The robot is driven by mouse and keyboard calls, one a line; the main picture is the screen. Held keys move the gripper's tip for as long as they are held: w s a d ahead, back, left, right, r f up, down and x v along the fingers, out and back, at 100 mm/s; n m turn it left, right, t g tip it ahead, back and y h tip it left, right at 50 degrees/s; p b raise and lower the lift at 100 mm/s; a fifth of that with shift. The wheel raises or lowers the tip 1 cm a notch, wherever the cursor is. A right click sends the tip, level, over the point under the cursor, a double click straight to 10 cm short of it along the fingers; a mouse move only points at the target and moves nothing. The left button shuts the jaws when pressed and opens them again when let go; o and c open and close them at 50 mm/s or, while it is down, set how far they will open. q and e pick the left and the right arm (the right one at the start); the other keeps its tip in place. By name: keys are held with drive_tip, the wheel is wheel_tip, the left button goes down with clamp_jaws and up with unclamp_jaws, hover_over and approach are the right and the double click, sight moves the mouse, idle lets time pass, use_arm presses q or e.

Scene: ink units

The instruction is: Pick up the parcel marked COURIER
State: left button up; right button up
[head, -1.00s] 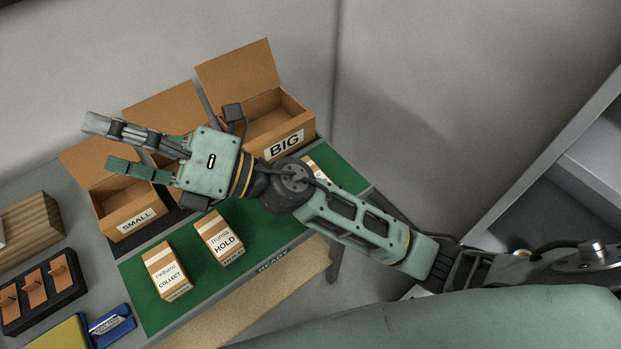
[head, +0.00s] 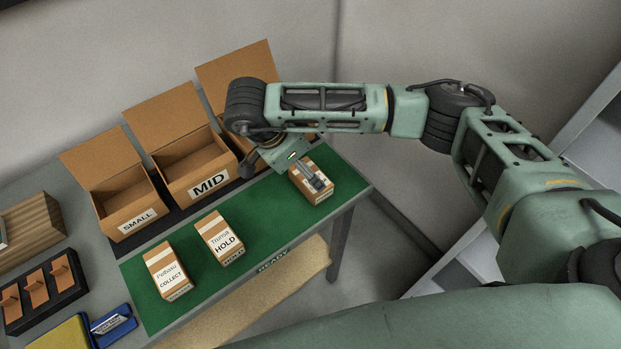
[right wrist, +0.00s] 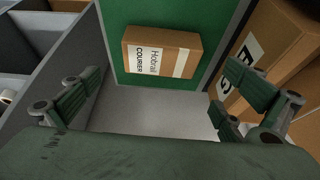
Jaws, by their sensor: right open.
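The parcel marked COURIER (right wrist: 161,52) lies on the green mat in the right wrist view, a brown box with a white label and a pale tape strip. In the head view the rightmost parcel (head: 322,191) on the mat is partly covered by my right gripper (head: 318,182). In the right wrist view my right gripper (right wrist: 150,108) is open, its fingers spread wide at left and right, with the parcel ahead between them and apart from them. My left gripper is not in view.
Parcels marked HOLD (head: 219,238) and COLLECT (head: 168,271) lie on the green mat (head: 265,217). Open cartons marked SMALL (head: 128,209) and MID (head: 196,174) stand behind, beside a third carton (head: 236,82) partly hidden by my arm. A rack (head: 41,293) sits at left.

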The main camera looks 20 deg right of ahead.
drive_tip(key=p+x, duration=0.1)
drive_tip(key=x, duration=0.2)
drive_tip(key=p+x, duration=0.2)
drive_tip(key=x, duration=0.1)
drive_tip(key=shift+a+f, duration=0.15)
drive_tip(key=shift+f, duration=0.3)
drive_tip(key=c, duration=1.2)
